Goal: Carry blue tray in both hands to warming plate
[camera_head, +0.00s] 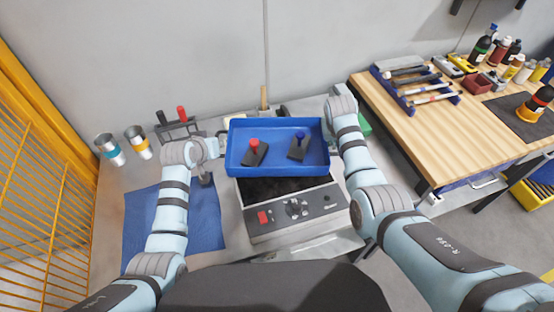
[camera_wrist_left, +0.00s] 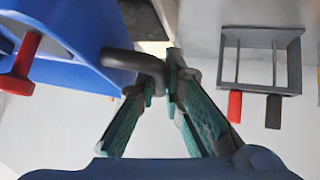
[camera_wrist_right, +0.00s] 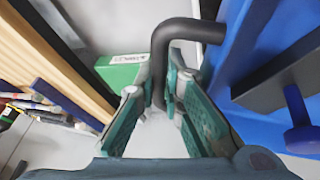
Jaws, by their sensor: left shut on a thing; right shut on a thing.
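The blue tray (camera_head: 278,166) is held level in the head view, above the back part of the warming plate (camera_head: 292,222), whose grey front panel has a red switch and knobs. In the tray stand a red-handled piece (camera_head: 254,150) and a blue-handled piece (camera_head: 298,148) on dark bases. My left gripper (camera_wrist_left: 165,75) is shut on the dark handle at the tray's left end. My right gripper (camera_wrist_right: 163,95) is shut on the dark handle at the tray's right end. The tray hides much of the plate's dark top.
A blue mat (camera_head: 205,215) lies left of the plate. Two metal cups (camera_head: 110,149) and a dark rack (camera_head: 180,126) stand behind it. A green box (camera_head: 364,124) is behind my right arm. A wooden bench (camera_head: 450,110) with tools stands at right. A yellow fence (camera_head: 45,190) borders the left.

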